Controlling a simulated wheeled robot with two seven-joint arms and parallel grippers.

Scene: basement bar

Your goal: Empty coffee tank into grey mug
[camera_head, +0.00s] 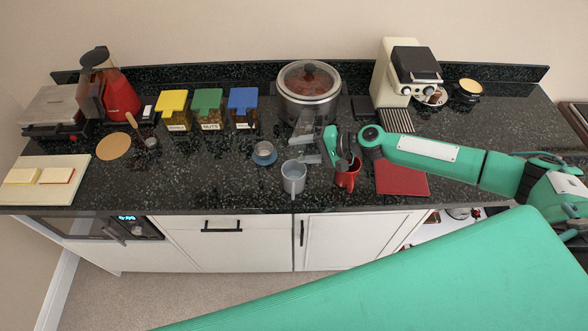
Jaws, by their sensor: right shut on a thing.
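The grey mug (293,178) stands upright near the front edge of the counter, left of the red mug. My right gripper (314,150) reaches in from the right, above and just behind the mugs. It is shut on a greyish, see-through container (303,127), which looks like the coffee tank. The container is tilted and sits behind and above the grey mug, in front of the pot. I cannot tell whether there is coffee inside it. My left gripper is not in view.
A cooking pot (309,108) stands behind the gripper. A coffee machine (402,73) is at the back right, a red mat (402,182) at the front right. Several lidded jars (209,110) stand further left.

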